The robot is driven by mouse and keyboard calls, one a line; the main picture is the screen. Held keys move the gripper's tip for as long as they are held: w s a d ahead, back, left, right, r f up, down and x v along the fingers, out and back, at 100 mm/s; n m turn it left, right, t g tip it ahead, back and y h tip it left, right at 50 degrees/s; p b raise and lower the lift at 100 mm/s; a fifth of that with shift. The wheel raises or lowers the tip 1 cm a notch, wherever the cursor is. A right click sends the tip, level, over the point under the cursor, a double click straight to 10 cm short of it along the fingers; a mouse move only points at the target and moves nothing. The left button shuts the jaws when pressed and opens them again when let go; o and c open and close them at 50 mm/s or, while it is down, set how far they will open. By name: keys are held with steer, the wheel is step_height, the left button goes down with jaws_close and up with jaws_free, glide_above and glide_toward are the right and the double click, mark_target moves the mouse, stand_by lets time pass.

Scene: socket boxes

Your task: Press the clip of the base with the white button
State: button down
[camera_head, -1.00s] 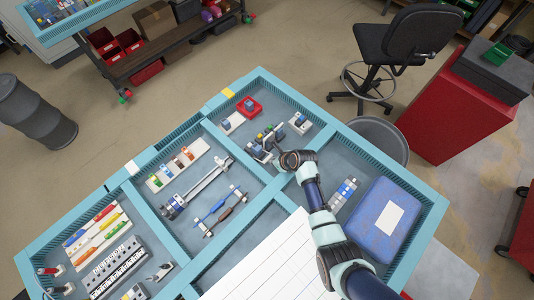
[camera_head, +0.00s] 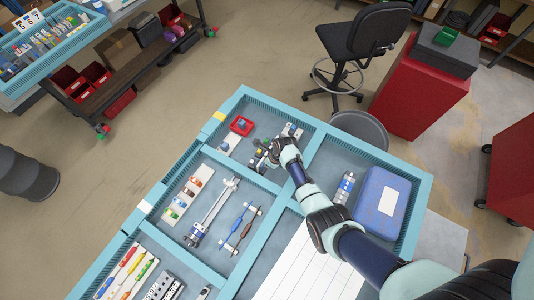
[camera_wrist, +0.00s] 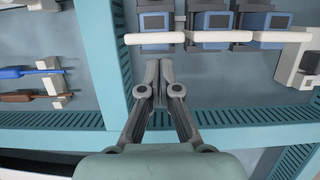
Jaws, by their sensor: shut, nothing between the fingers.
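My gripper (camera_wrist: 158,72) is shut and empty in the wrist view, its fingertips close to the row of bases. Three grey bases with blue-grey faces line the top of that view: left base (camera_wrist: 155,22), middle base (camera_wrist: 210,20) and right base (camera_wrist: 266,22). Each has a pale bar along its lower edge; the left bar (camera_wrist: 155,38) lies just above my fingertips in the picture. I cannot tell whether they touch. A white base (camera_wrist: 300,60) stands at the right. In the head view my wrist (camera_head: 288,152) partly hides the row. I cannot make out a white button.
A teal divider (camera_wrist: 102,60) runs left of my gripper. The head view shows a red base (camera_head: 241,126) and a pale base (camera_head: 228,143) in the same compartment. A blue box (camera_head: 382,203) lies to the right, and tools fill the neighbouring compartments.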

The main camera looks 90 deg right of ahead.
steer(key=shift+r+p, duration=0.8)
steer(key=shift+r, duration=0.05)
steer(key=shift+w, duration=0.1)
step_height(320, 180, up, 9)
steer(key=w+d+p, duration=0.1)
steer(key=w+p, duration=0.2)
steer(key=p, duration=0.3)
steer(key=shift+d+r, duration=0.2)
steer(key=shift+d, duration=0.1)
